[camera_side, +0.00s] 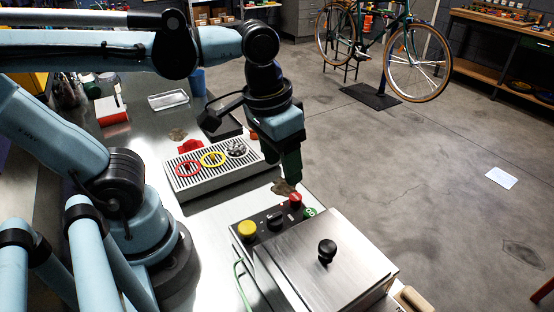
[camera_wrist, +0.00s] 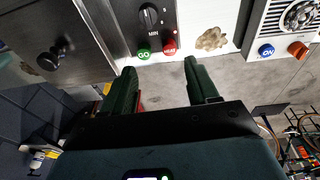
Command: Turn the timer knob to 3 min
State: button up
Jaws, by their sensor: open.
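The timer knob (camera_wrist: 150,15) is a black dial with pale marks around it and "MIN" below, at the top of the wrist view. Its setting is too small to read. In the side view the black knob (camera_side: 275,219) sits on the dark panel of a metal box, between a yellow button (camera_side: 247,229) and a red button (camera_side: 295,200). A green GO button (camera_wrist: 143,53) is beside the red button (camera_wrist: 169,47). My gripper (camera_wrist: 160,84) is open and empty, its fingers apart and clear of the knob. It also shows in the side view (camera_side: 291,181), above the bench near the red button.
The box's steel lid (camera_side: 335,262) carries a black handle knob (camera_side: 326,249). Behind stands a slatted tray (camera_side: 215,178) with red and yellow rings. A brown stain (camera_wrist: 212,39) marks the bench beside the panel. A unit with a blue ON button (camera_wrist: 266,50) is at the right.

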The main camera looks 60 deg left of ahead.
aim_at(275, 215)
jog(key=shift+s+d+f+g, duration=0.25)
jog(key=shift+s+f+g, duration=0.1)
jog(key=shift+f, duration=1.4)
jog(key=shift+s+d+f+g, duration=0.3)
jog(key=shift+s+f, duration=0.1)
jog(key=shift+f, duration=1.35)
jog(key=shift+s+d+f+g, duration=0.2)
jog(key=shift+s+f+g, duration=0.15)
jog(key=shift+f, duration=1.4)
jog(key=c, duration=1)
jog(key=shift+c, duration=0.2)
